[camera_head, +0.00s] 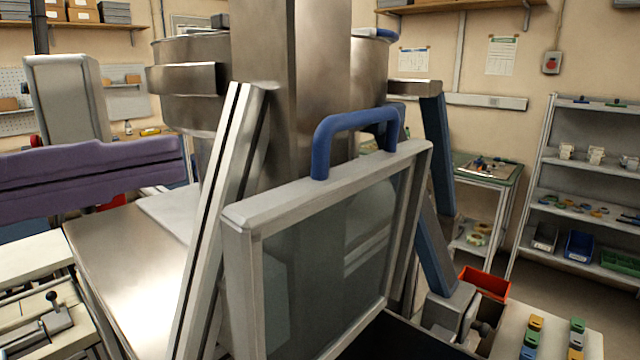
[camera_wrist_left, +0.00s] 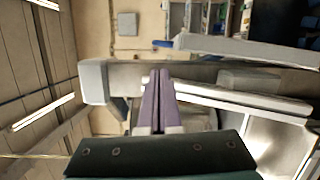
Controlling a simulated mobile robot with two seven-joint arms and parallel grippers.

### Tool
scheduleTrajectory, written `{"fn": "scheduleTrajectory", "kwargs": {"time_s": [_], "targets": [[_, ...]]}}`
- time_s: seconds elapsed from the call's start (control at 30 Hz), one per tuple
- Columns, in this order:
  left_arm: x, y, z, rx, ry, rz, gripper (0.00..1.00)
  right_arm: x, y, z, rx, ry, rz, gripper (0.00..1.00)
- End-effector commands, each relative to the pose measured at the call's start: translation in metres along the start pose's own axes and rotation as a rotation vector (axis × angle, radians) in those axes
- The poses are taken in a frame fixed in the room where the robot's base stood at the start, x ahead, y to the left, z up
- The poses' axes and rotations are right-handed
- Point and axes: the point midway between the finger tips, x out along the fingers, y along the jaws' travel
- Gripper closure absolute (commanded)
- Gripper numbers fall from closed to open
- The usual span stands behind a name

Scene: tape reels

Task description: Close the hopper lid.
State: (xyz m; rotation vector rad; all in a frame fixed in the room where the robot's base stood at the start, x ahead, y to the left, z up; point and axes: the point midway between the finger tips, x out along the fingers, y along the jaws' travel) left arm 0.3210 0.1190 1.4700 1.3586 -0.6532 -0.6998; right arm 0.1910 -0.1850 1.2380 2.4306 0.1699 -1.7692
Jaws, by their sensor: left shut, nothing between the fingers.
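A round steel hopper (camera_head: 185,105) stands at the back centre, behind a broad steel column. A blue handle (camera_head: 375,34) shows at the right of its rim; most of its top is hidden. In front stands a steep clear panel (camera_head: 318,275) in a grey frame, with a large blue handle (camera_head: 352,122) on its top bar. I cannot tell for sure which part is the hopper lid. My left gripper (camera_head: 180,160), with long purple fingers, comes in from the left, shut and empty, left of the hopper. The fingers also show in the left wrist view (camera_wrist_left: 158,100). My right gripper is not in view.
A slanted aluminium post (camera_head: 215,215) stands between the left gripper and the framed panel. A steel table top (camera_head: 130,265) lies at lower left. A dark blue slanted bar (camera_head: 437,155), a red bin (camera_head: 486,282) and shelves (camera_head: 590,150) are at right.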

Motion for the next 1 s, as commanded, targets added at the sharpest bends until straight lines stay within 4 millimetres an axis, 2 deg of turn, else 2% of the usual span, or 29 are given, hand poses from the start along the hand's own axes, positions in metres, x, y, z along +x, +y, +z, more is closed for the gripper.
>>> {"fn": "scheduleTrajectory", "kwargs": {"time_s": [0.17, 0.4, 0.6, 0.8, 1.0], "targets": [[0.012, 0.010, -0.004, -0.033, 0.006, 0.024, 1.00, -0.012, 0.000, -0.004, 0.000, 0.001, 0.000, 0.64], [0.056, 0.013, -0.002, -0.030, 0.003, 0.023, 1.00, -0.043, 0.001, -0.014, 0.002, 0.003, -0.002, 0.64], [0.086, 0.010, -0.003, -0.030, 0.005, 0.021, 1.00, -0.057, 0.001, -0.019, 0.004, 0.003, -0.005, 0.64], [0.099, 0.006, -0.002, -0.027, 0.003, 0.017, 1.00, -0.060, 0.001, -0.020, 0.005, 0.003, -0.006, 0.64], [0.099, 0.005, -0.002, -0.026, 0.003, 0.017, 1.00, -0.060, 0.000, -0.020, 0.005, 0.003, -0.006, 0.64]]}}
